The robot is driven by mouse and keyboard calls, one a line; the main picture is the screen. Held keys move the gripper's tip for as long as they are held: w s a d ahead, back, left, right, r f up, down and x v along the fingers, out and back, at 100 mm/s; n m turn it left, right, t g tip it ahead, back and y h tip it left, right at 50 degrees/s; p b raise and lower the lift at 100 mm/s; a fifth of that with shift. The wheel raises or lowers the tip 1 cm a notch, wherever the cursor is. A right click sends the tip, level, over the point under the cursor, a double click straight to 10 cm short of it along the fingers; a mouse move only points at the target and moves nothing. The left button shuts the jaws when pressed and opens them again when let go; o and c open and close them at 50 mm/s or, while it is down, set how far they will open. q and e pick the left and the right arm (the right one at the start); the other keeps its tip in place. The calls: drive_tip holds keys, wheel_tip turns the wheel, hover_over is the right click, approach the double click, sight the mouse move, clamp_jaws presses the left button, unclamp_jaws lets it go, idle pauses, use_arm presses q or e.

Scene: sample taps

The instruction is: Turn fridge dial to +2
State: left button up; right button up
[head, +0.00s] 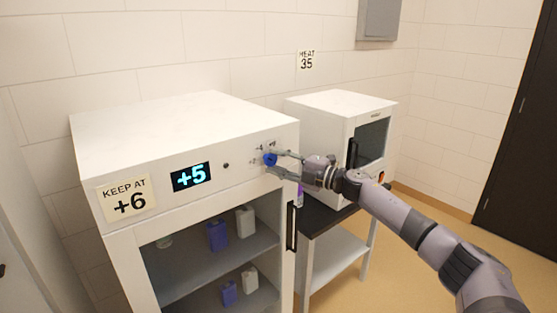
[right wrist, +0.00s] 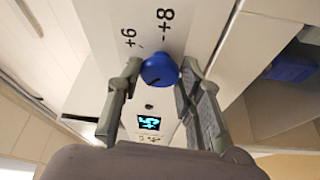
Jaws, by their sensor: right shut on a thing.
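The fridge (head: 190,120) is a white cabinet with a glass door on the left of the head view. Its blue dial (head: 269,160) is at the right end of the top panel. The dial shows larger in the right wrist view (right wrist: 159,70), with printed marks beside it, including +6 and 8. The fridge display (head: 191,176) reads +5. My right gripper (head: 274,160) is shut on the dial, one finger on each side of it. The dial's pointer is too small to read surely. My left gripper is not in view.
A note (head: 127,198) on the fridge says KEEP AT +6. A white heating cabinet (head: 325,115) stands on a dark-topped table (head: 320,215) to the right, under a HEAT 35 sign (head: 307,60). Blue and white containers stand on shelves behind the fridge glass.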

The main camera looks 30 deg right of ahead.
drive_tip(key=n+p, duration=0.1)
drive_tip(key=n+g+p, duration=0.1)
drive_tip(key=n, duration=0.1)
drive_tip(key=n+h+p, duration=0.1)
drive_tip(key=shift+r+n+g+p, duration=0.3)
drive_tip(key=shift+n+p, duration=0.1)
drive_tip(key=shift+a+n+g+h+p, duration=0.1)
drive_tip(key=shift+n+g+h+p, duration=0.25)
drive_tip(key=shift+n+p, duration=0.55)
drive_tip(key=shift+f, duration=0.1)
drive_tip(key=o, duration=1.1)
drive_tip(key=shift+o, duration=0.2)
drive_tip(key=shift+s, duration=0.1)
